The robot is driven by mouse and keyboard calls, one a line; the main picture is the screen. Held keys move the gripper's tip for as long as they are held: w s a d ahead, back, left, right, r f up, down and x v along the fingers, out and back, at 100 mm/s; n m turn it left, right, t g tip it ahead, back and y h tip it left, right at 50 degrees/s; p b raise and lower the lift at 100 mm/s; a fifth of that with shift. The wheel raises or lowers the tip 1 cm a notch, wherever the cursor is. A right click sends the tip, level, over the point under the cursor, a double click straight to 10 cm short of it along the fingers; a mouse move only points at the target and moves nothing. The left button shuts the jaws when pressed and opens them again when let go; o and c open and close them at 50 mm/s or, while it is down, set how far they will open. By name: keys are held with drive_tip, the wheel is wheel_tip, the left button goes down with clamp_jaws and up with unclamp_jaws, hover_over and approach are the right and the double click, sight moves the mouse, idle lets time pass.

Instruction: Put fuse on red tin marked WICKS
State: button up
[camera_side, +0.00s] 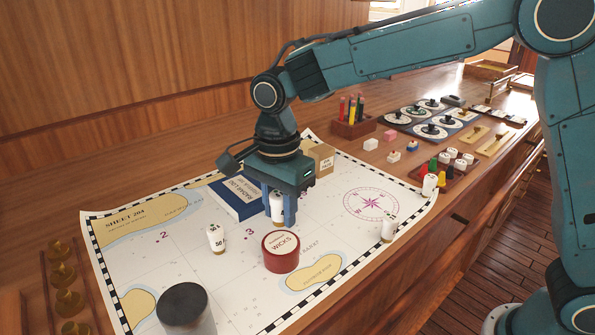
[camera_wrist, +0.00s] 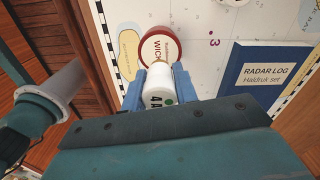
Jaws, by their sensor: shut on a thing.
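The red tin (camera_side: 281,254) with a white lid marked WICKS stands upright on the chart; its lid also shows in the wrist view (camera_wrist: 156,46). My gripper (camera_side: 281,218) points down just behind the tin. Its blue fingers (camera_wrist: 160,82) are shut on a white fuse (camera_side: 277,207), which shows a green dot and dark lettering in the wrist view (camera_wrist: 158,90). The fuse looks roughly upright, beside the tin and not over its middle. I cannot tell how high it is above the chart. Similar white fuses stand left (camera_side: 216,239) and right (camera_side: 388,229) of the tin.
The blue RADAR LOG book (camera_side: 236,200) and a cardboard box (camera_side: 321,157) lie behind my gripper. A dark-topped grey cylinder (camera_side: 185,310) stands at the front. Another white piece (camera_side: 429,185) stands at the chart's right corner. The chart right of the tin has free room.

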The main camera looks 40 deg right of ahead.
sight(280, 193)
drive_tip(key=shift+f, duration=0.25)
drive_tip(key=shift+f, duration=2.05)
drive_tip(key=shift+f, duration=0.1)
drive_tip(key=o, duration=1)
wheel_tip(280, 193, up, 12)
drive_tip(key=shift+r, duration=0.1)
